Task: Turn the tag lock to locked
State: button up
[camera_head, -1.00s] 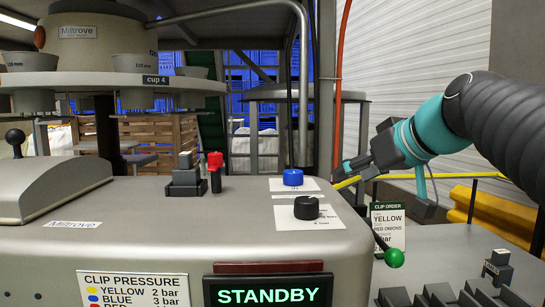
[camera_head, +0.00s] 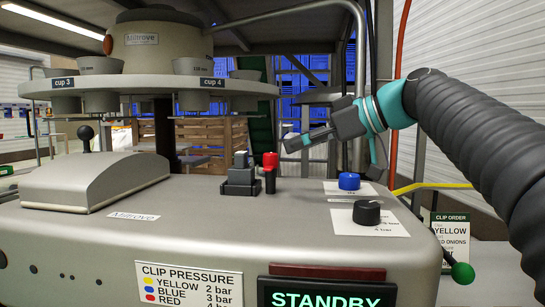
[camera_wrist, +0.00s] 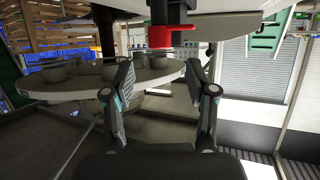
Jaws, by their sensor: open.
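No part carries a readable "tag lock" label, so I cannot tell for sure which one it is. A red-topped upright part (camera_head: 270,172) stands beside a black block with a grey top (camera_head: 240,178) on the grey machine top. The red part also shows in the wrist view (camera_wrist: 172,37), upper centre. A blue knob (camera_head: 349,181) and a black knob (camera_head: 367,212) sit on white label plates to the right. My gripper (camera_head: 303,142) is open and empty, above the machine top, right of the red part and apart from it. Its two fingers (camera_wrist: 160,85) frame empty space in the wrist view.
A grey ring of cups (camera_head: 150,88) hangs above the machine's left half. A grey hood (camera_head: 95,185) lies below it. A grey pipe (camera_head: 361,70) rises behind my gripper. A green ball lever (camera_head: 462,273) sticks out at the right. The display (camera_head: 325,299) reads STANDBY.

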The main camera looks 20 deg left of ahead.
aim_at(271, 155)
jog(key=x, duration=0.8)
jog(key=shift+d, duration=0.1)
grip_shut()
